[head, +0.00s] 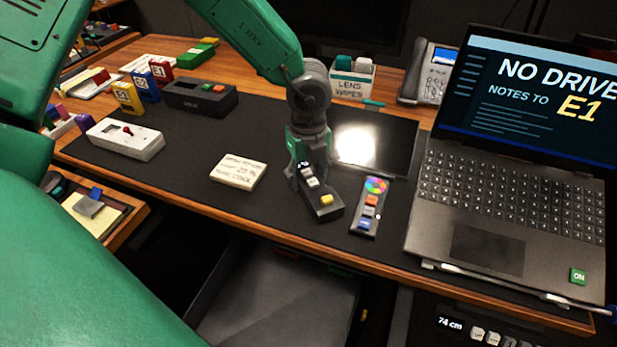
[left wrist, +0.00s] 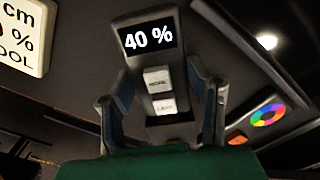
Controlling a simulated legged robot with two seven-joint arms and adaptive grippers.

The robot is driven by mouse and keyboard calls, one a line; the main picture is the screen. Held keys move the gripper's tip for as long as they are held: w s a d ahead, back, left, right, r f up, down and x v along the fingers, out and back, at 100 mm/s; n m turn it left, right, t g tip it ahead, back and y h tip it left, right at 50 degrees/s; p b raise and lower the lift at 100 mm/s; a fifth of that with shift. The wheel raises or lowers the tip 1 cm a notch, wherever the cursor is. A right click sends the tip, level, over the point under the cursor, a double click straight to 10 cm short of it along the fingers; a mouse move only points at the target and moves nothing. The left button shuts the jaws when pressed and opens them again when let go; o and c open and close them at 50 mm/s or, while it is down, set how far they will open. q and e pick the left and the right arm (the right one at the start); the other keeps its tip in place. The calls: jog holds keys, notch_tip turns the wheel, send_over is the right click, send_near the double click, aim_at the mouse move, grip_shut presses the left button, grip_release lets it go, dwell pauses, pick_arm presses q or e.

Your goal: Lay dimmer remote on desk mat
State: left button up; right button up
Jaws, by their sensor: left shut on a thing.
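The dimmer remote (head: 325,208) is a dark slim bar with pale buttons and a yellow button near its front end. In the left wrist view the dimmer remote (left wrist: 150,42) shows a "40 %" display and two pale buttons. My left gripper (head: 309,178) is shut on it, with one finger on each side of its body. The remote is over the dark desk mat (head: 265,218), near its front edge. I cannot tell whether its underside touches the mat. My right gripper is not in view.
A color-wheel remote (head: 369,208) lies just right of the held one, with the laptop (head: 480,200) beyond it. A cream label block (head: 238,171) lies to the left. A white device (head: 125,139) and a dark box (head: 199,97) stand farther left. A glossy dark panel (head: 375,145) is behind.

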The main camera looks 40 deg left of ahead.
aim_at(308, 174)
pick_arm(q)
jog(key=shift+r, duration=0.1)
jog(key=o, duration=1.2)
notch_tip(308, 174, up, 12)
jog(key=p, duration=0.3)
